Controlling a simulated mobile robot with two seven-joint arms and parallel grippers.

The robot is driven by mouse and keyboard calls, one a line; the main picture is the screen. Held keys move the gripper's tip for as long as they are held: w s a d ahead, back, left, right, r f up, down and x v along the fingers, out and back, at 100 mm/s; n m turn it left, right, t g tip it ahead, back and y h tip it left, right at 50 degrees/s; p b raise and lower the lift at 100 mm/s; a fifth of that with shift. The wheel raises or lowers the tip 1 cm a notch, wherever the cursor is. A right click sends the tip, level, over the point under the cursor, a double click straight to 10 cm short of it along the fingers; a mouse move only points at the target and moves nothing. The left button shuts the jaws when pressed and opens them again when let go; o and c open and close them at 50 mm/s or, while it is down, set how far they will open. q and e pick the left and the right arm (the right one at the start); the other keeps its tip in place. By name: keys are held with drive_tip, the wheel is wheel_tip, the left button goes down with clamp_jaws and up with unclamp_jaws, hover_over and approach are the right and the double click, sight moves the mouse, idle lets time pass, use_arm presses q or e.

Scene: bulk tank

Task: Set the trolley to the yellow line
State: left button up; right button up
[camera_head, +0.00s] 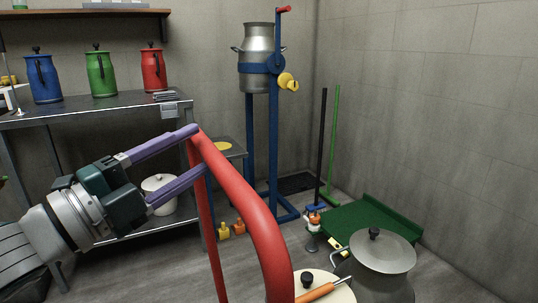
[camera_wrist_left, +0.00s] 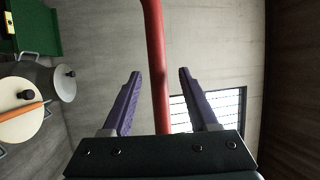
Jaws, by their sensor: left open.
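A red tubular handle (camera_head: 245,180), which I take to be the trolley's, rises at the front centre, bends at the top and runs down towards the bottom edge. The trolley's base is out of view. My left gripper (camera_head: 199,150) is open at the upper bend, its two purple fingers reaching the bar. In the left wrist view the red bar (camera_wrist_left: 157,70) passes between the open fingers (camera_wrist_left: 158,75), with a gap on either side. I see no yellow line on the floor. My right gripper is not in view.
A lidded metal can (camera_head: 380,258) and a cream-lidded pot (camera_head: 322,291) stand at the lower right. Behind are a green ramp (camera_head: 365,222), a blue stand (camera_head: 273,150) holding a milk can, and a steel table (camera_head: 100,107) with jugs. Grey floor shows at lower left.

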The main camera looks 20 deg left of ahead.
use_arm(q)
drive_tip(key=shift+v, duration=2.1)
